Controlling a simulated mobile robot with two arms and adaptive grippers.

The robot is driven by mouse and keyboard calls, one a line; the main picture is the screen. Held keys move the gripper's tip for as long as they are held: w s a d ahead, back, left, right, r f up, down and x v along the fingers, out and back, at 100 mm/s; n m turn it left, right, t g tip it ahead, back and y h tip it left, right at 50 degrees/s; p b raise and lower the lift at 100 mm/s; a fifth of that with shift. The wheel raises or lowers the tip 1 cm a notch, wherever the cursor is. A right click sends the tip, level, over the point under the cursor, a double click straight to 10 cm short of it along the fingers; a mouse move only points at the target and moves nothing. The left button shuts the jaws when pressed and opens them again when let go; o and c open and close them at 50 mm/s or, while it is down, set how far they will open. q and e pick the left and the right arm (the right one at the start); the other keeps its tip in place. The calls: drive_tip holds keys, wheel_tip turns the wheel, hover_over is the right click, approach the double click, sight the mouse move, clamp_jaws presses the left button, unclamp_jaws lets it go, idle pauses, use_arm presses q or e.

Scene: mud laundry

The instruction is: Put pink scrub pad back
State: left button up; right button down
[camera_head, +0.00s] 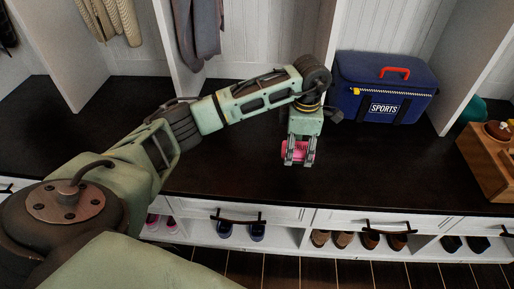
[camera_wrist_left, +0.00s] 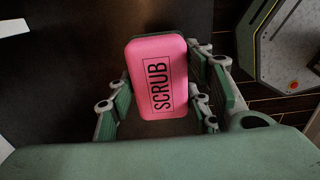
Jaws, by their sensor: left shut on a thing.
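The pink scrub pad (camera_head: 298,151) is between the fingers of my left gripper (camera_head: 299,158), above the dark bench top in the head view. In the left wrist view the pink scrub pad (camera_wrist_left: 158,78) shows its face with the word SCRUB in black. The fingers of my left gripper (camera_wrist_left: 158,108) are shut on its two sides. My right gripper is in neither view.
The dark bench top (camera_head: 240,165) is mostly clear. A blue SPORTS bag (camera_head: 383,88) stands behind and right of the gripper. A wooden box (camera_head: 485,165) is at the far right. White dividers stand at the back; shoes fill cubbies below.

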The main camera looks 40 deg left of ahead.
use_arm(q)
drive_tip(key=b, duration=0.1)
hover_over(266, 171)
wheel_tip(266, 171, down, 6)
drive_tip(key=shift+w+r, duration=0.1)
drive_tip(key=shift+r, duration=0.15)
wheel_tip(266, 171, down, 4)
drive_tip(key=shift+f+b, duration=0.1)
drive_tip(key=shift+b, duration=0.4)
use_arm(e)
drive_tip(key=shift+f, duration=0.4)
use_arm(q)
drive_tip(key=o, duration=1.1)
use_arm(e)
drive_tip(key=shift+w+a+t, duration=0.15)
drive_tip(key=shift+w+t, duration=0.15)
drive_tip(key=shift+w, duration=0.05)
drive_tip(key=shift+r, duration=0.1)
